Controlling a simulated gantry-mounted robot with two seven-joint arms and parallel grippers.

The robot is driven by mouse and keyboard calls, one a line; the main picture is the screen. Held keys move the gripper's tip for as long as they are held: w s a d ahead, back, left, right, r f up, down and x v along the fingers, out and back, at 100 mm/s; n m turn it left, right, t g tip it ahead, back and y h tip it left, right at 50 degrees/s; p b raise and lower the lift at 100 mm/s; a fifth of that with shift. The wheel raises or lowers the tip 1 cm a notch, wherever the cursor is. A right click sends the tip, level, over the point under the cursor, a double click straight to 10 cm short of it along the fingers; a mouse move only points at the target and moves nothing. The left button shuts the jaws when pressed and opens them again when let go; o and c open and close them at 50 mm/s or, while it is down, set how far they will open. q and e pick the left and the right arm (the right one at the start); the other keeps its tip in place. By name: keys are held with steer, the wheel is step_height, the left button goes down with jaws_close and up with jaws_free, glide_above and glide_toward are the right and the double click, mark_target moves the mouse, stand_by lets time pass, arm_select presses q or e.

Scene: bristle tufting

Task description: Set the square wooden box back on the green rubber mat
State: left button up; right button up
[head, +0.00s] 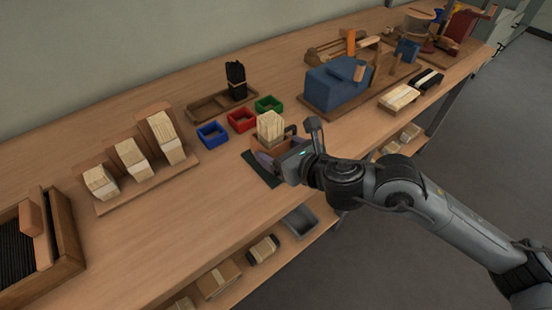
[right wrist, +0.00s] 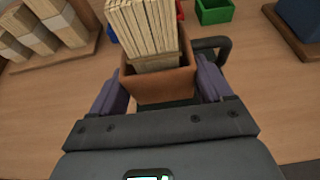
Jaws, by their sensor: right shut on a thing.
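The square wooden box (head: 268,146) is reddish brown, upright, and holds a bundle of pale bristle strips (head: 270,125). My right gripper (head: 267,157) is shut on it, with its purple fingers on two opposite sides. The right wrist view shows the box (right wrist: 158,86) between the fingers. The dark green rubber mat (head: 258,174) lies on the bench below and beside the gripper, partly covered by it. The box is at the mat's far side; I cannot tell whether its bottom touches the mat. My left gripper is out of view.
Blue (head: 212,134), red (head: 241,121) and green (head: 268,104) bins stand just behind the box. A dark handle-like loop (right wrist: 214,46) is close to its right. A stepped rack (head: 150,190) with pale blocks stands left. The bench front left of the mat is clear.

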step_height(320, 180, down, 2)
steer(key=shift+f+b, duration=0.25)
steer(key=shift+b, duration=0.4)
steer(key=shift+a+r, duration=0.1)
steer(key=shift+f, duration=0.2)
steer(key=o, duration=1.1)
steer(key=shift+c, duration=0.2)
